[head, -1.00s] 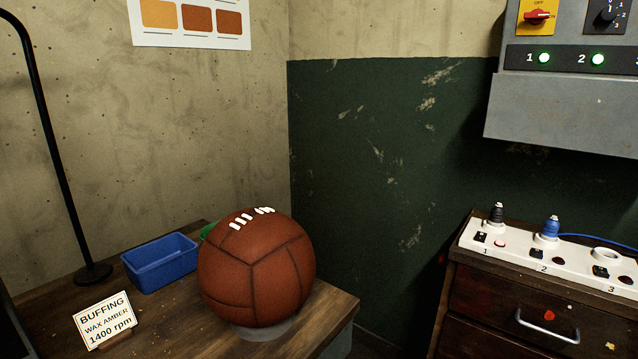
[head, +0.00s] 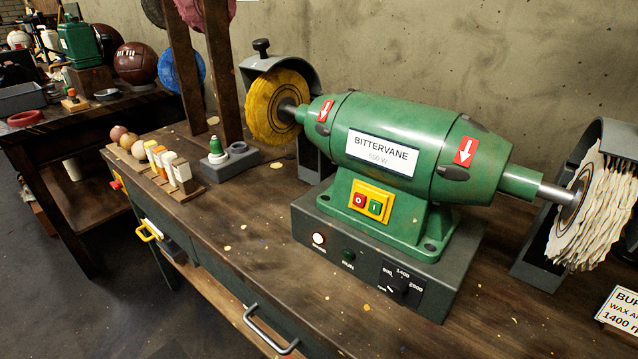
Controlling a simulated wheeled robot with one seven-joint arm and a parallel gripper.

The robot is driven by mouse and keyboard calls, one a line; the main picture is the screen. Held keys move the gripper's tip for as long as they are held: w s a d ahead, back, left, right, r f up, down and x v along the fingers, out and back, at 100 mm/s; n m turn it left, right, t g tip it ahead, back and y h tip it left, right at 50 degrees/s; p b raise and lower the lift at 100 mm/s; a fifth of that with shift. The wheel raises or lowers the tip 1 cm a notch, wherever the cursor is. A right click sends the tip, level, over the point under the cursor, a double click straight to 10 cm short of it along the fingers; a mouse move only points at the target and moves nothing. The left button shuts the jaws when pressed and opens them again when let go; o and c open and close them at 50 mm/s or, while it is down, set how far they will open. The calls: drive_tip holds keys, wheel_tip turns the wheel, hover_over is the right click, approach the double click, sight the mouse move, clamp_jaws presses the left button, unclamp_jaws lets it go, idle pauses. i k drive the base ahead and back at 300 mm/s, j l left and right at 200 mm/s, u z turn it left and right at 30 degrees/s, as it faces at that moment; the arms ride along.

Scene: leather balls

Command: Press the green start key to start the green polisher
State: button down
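The green polisher (head: 400,140), labelled BITTERVANE, stands on a dark grey base box (head: 345,275) on the wooden bench. A yellow switch plate on its front carries the green start key (head: 376,207), marked I, and the red key (head: 359,200), marked O, to its left. A white lamp (head: 319,239) on the base looks lit. The green RUN lamp (head: 349,256) looks dark. A black speed dial (head: 400,287) sits to the right; its exact setting is hard to read. My gripper is not in view.
A yellow wheel (head: 270,107) is on the polisher's left end and a white cloth wheel (head: 588,205) on its right, both partly hooded. Wax bars (head: 168,165) and a grey holder (head: 230,160) stand left. The bench front below the base is clear.

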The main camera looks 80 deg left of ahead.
sight(375, 206)
drive_tip(key=u, duration=1.65)
